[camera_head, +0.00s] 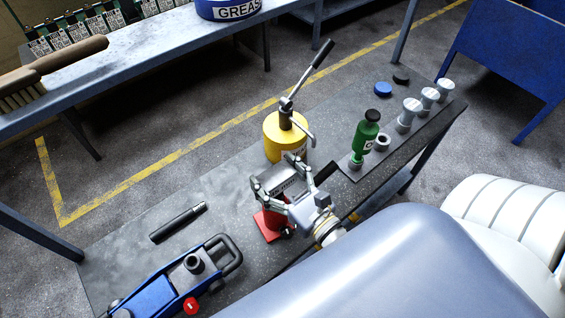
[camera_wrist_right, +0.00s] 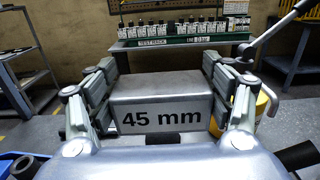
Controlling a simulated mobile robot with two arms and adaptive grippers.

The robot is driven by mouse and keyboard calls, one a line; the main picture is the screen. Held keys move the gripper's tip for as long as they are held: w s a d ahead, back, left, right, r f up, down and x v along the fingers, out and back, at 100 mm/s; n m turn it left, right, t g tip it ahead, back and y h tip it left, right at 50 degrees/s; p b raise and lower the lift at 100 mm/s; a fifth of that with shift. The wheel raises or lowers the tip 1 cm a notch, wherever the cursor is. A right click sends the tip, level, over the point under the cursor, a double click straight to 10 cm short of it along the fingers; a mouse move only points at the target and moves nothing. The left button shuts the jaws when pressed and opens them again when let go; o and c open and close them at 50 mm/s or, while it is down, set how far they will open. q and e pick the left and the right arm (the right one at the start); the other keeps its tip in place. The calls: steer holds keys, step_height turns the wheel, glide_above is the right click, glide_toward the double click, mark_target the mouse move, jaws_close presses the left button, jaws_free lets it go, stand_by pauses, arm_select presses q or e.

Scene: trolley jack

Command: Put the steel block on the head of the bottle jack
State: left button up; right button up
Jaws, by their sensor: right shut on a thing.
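My right gripper (camera_head: 277,176) is shut on the steel block (camera_head: 284,183), with a finger on each side of it. In the right wrist view the block (camera_wrist_right: 160,112) looks level and shows "45 mm" on the face toward the camera. The red bottle jack (camera_head: 271,220) stands on the table below and partly behind the gripper. The block is over the jack's upper part and hides its head. I cannot tell whether the block touches the head. My left gripper is not in view.
A yellow pump can (camera_head: 277,141) with a long lever stands close behind the block. A blue trolley jack (camera_head: 165,290) and a black bar (camera_head: 178,222) lie to the left.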

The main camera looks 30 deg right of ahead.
mark_target(282, 191)
steer(key=shift+w, duration=0.3)
step_height(282, 191, down, 3)
steer(key=b, duration=0.3)
steer(key=shift+a, duration=0.1)
steer(key=shift+r, duration=0.1)
steer(key=o, duration=2.1)
steer(key=shift+s+f, duration=0.1)
steer(key=shift+f, duration=0.3)
steer(key=shift+c, duration=0.2)
steer(key=shift+s, duration=0.1)
